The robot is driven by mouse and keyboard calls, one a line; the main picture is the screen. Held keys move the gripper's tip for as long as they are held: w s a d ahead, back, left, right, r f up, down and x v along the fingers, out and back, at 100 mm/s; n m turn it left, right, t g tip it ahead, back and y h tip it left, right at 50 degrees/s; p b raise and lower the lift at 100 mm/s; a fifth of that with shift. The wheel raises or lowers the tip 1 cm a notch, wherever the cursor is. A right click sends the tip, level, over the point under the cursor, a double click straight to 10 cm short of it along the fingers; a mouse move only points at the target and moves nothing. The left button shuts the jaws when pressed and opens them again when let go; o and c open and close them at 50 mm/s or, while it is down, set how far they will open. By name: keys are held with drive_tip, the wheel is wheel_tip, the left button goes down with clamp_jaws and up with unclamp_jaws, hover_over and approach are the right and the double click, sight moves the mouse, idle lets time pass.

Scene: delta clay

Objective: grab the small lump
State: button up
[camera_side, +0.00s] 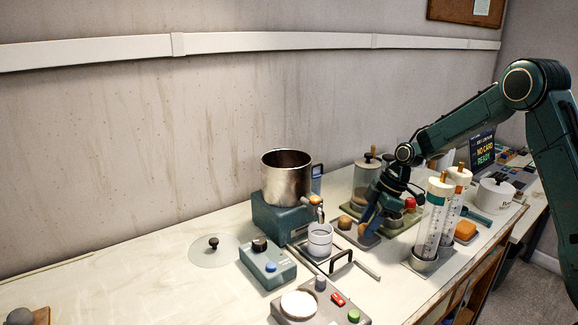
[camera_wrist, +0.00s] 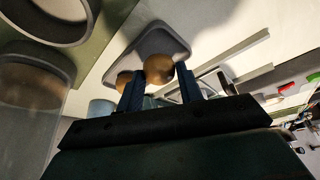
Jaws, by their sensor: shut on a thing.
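A shallow grey tray (camera_side: 345,238) stands on the bench with two brown lumps. My gripper (camera_side: 368,226) points down over the tray's right part. Its blue fingers are closed on the small lump (camera_side: 362,231), partly hidden by them in the side view. In the wrist view the small lump (camera_wrist: 158,67) shows between the tips of my gripper (camera_wrist: 160,78), against the tray (camera_wrist: 160,38). The other lump (camera_side: 345,222) sits just left of my gripper; in the wrist view this lump (camera_wrist: 124,80) is partly behind the left finger. I cannot tell whether the small lump is clear of the tray.
A clear jar (camera_side: 366,182) stands behind my gripper. Clear cylinders (camera_side: 432,225) stand close on the right. A metal pot (camera_side: 287,178) on a teal base, a white cup (camera_side: 320,240) and a black handle (camera_side: 341,259) are to the left. The bench's left front is mostly free.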

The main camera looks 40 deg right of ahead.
wheel_tip(320, 180, up, 18)
drive_tip(key=shift+r, duration=0.25)
idle(0.3)
idle(0.5)
